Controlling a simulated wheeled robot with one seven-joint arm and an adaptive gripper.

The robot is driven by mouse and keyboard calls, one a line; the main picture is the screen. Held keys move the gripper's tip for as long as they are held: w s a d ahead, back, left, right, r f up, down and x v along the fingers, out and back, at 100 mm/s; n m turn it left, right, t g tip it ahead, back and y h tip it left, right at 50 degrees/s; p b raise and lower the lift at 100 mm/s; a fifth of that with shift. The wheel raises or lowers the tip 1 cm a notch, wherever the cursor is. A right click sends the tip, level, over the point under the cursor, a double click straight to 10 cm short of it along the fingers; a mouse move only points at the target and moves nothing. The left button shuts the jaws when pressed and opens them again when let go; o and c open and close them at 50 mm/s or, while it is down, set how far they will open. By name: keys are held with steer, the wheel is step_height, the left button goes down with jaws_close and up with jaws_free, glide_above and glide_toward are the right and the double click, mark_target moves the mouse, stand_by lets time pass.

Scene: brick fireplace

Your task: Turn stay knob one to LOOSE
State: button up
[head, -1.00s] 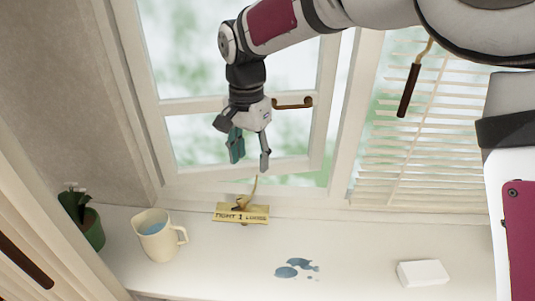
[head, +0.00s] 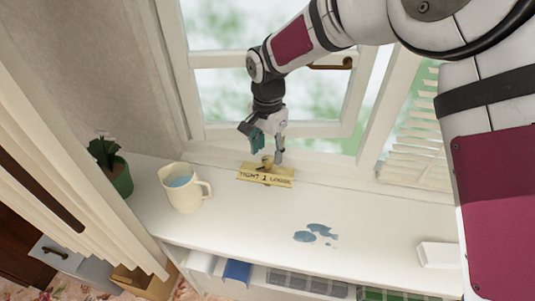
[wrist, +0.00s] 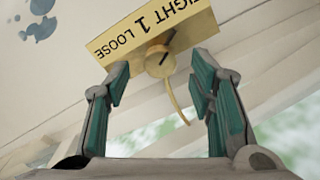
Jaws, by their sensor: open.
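The brass stay knob (wrist: 160,60) sits at the edge of a yellow plate (wrist: 110,42) lettered TIGHT 1 LOOSE. A dark mark on the knob slants up and right in the wrist view; I cannot tell its exact setting. A thin curved brass piece (wrist: 176,102) extends from beside the knob. In the head view the plate (head: 265,177) lies on the sill below the window. My gripper (head: 264,148) is open just above it, partly hiding the knob. In the wrist view my gripper's teal-padded fingers (wrist: 160,72) stand on either side of the knob, apparently not touching it.
A cream mug (head: 186,190) and a potted plant (head: 117,174) stand left of the plate. A blue spill (head: 316,232) and a white block (head: 438,254) are to its right. The window frame (head: 300,129) rises behind my gripper. Blinds (head: 412,150) hang at right.

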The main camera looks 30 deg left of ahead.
steer(key=shift+f, duration=1.1)
steer(key=c, duration=1.2)
steer(key=shift+o, duration=0.2)
